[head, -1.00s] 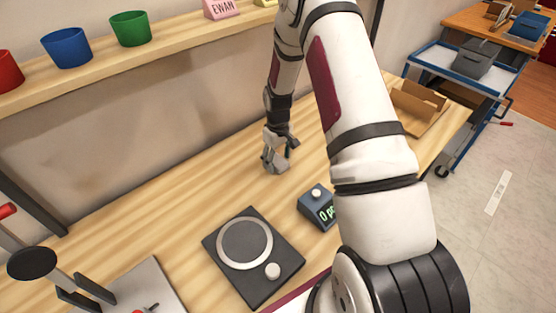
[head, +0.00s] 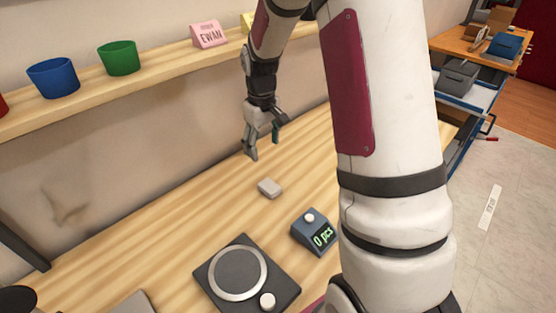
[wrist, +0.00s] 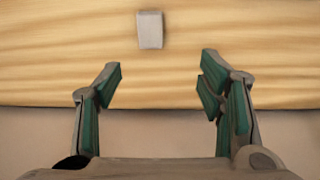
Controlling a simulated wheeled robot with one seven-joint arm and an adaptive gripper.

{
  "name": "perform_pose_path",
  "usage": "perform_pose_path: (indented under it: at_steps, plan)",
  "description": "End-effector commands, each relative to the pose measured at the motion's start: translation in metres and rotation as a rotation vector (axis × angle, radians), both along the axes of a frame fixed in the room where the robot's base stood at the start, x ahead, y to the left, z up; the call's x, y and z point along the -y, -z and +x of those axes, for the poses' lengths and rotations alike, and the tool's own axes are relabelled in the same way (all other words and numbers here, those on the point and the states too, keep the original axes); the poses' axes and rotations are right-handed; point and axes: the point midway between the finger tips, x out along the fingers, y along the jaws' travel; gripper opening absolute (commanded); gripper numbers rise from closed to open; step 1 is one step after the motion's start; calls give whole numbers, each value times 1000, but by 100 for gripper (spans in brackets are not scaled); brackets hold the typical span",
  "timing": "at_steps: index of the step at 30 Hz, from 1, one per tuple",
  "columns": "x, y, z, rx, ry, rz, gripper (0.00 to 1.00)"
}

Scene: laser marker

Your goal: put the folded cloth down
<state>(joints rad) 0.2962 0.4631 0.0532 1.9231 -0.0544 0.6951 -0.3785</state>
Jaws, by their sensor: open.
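The folded cloth (head: 269,188) is a small pale grey block lying flat on the wooden workbench (head: 180,235). In the wrist view the cloth (wrist: 150,30) lies beyond the fingertips, a little left of the middle of the gap. My gripper (head: 264,148) is open and empty, raised above the bench and behind the cloth in the head view. In the wrist view my gripper (wrist: 160,80) shows its two green-padded fingers wide apart, with nothing between them and clear of the cloth.
A blue counter reading "0 pcs" (head: 316,232) and a black device with a round plate (head: 245,275) stand nearer than the cloth. A shelf (head: 165,83) behind holds a blue cup (head: 53,79), a green cup (head: 119,58) and a pink "EWAN" sign (head: 209,35).

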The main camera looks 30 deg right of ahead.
Motion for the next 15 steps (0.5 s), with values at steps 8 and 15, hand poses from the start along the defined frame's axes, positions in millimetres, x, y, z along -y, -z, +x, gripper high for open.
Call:
perform_pose_path:
  at_steps: [8, 15]
  plan:
    - [-47, -108, -59, 115, 43, -24, 62]
    - [-82, -166, -129, 212, 84, -17, 62]
